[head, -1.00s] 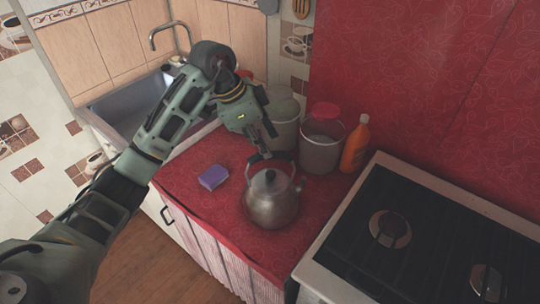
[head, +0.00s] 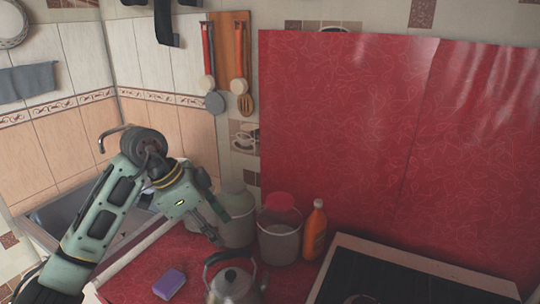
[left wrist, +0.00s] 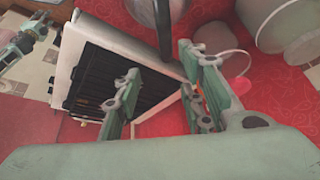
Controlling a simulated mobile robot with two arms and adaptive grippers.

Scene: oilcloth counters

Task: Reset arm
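My left gripper (head: 222,232) hangs over the red counter (head: 143,262), pointing down, close to the kettle and the pale canister. Its two fingers are apart in the left wrist view (left wrist: 165,85), with nothing held between them. The metal kettle (head: 235,287) stands on the counter, cut by the lower edge of the head view. Its dark handle (left wrist: 163,28) shows beyond the fingers in the left wrist view, apart from them. Part of my right arm (left wrist: 22,42) shows at the upper left of that view; its finger state is unclear.
A purple sponge (head: 169,284) lies left of the kettle. A pale canister (head: 238,217), a red-lidded container (head: 280,235) and an orange bottle (head: 315,230) stand behind. The stove (head: 375,272) is right, the sink (head: 70,215) left.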

